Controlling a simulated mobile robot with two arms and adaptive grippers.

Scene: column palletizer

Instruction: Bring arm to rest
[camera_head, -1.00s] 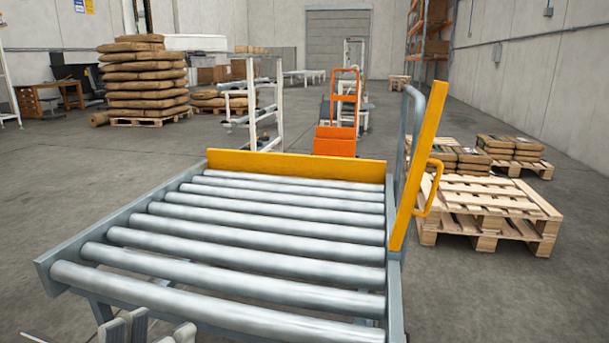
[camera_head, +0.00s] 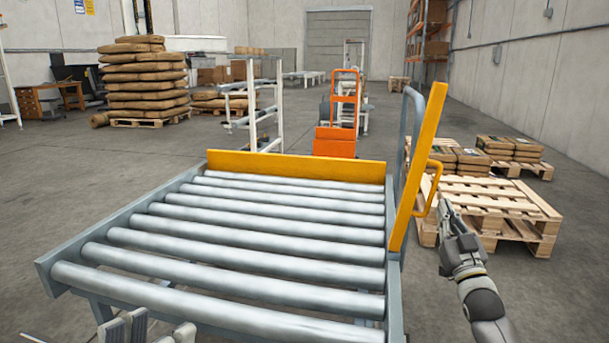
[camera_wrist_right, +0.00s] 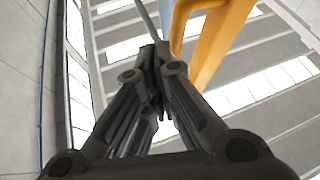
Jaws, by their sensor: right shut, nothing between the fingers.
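My right arm comes up from the bottom right of the head view. Its dark grey right gripper (camera_head: 448,214) points up and away, just right of the yellow upright guard (camera_head: 418,165) at the conveyor's side. The fingers are together and empty. In the right wrist view the right gripper (camera_wrist_right: 155,60) shows its fingertips meeting, with nothing between them. The yellow guard (camera_wrist_right: 215,40) rises behind the fingertips there, against ceiling lights. I cannot tell how wide the gap to the guard is.
The roller conveyor (camera_head: 240,238) fills the lower middle, with a yellow end stop (camera_head: 295,168). Right of the guard stands a wooden pallet stack (camera_head: 490,200); bags (camera_head: 510,147) lie behind. An orange hand truck (camera_head: 335,140) stands beyond. The floor at the lower right is open.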

